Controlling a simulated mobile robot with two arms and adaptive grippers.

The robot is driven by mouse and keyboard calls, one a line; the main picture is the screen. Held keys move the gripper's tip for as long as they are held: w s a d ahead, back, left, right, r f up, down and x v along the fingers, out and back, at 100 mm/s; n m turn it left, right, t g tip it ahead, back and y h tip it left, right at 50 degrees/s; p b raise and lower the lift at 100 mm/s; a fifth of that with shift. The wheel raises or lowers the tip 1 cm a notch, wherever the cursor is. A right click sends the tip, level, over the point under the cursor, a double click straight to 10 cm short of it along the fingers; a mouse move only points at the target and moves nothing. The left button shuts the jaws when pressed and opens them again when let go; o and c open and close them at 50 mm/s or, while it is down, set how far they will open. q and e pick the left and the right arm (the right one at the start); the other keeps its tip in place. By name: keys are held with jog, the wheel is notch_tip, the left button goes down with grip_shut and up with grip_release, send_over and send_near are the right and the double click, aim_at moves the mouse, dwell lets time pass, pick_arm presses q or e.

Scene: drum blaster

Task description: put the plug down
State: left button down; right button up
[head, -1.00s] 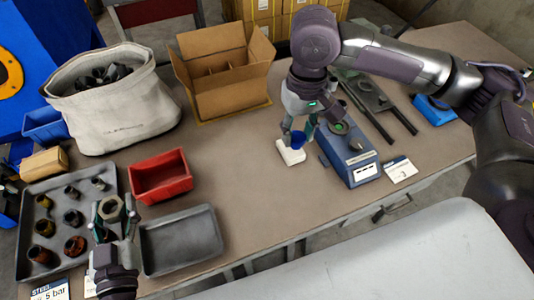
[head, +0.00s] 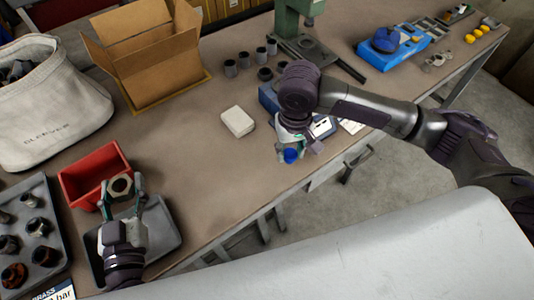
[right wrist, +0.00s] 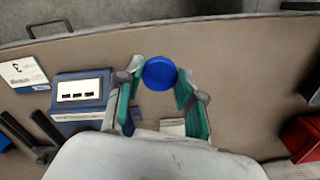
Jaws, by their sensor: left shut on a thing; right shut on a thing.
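The blue plug (head: 290,156) is between the fingers of my right gripper (head: 292,146). The gripper is shut on it near the table's front edge, before the blue device (head: 268,96). The right wrist view shows the plug's round blue face (right wrist: 160,73) between the green fingertips of the gripper (right wrist: 160,84). Any gap between plug and table cannot be told. My left gripper (head: 121,190) is shut on a metal hex fitting (head: 121,185), held over the empty grey tray (head: 170,222) near the red bin.
A white pad (head: 238,121) lies left of the right gripper. The red bin (head: 80,190), a tray of fittings (head: 55,220) and an open cardboard box (head: 150,75) stand left. Dark cylinders (head: 230,68) and a green press (head: 290,20) stand behind. The middle tabletop is clear.

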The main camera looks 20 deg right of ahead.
jog(key=w+a+f, duration=0.1)
jog(key=w, duration=0.1)
jog(key=w+a+f, duration=0.1)
jog(key=a+f, duration=0.1)
jog(key=shift+w+a, duration=0.15)
jog(key=shift+w, duration=0.25)
jog(key=shift+f, duration=2)
jog(key=o, duration=1.1)
jog(key=shift+f, duration=0.15)
jog(key=shift+o, duration=0.2)
notch_tip(320, 180, up, 12)
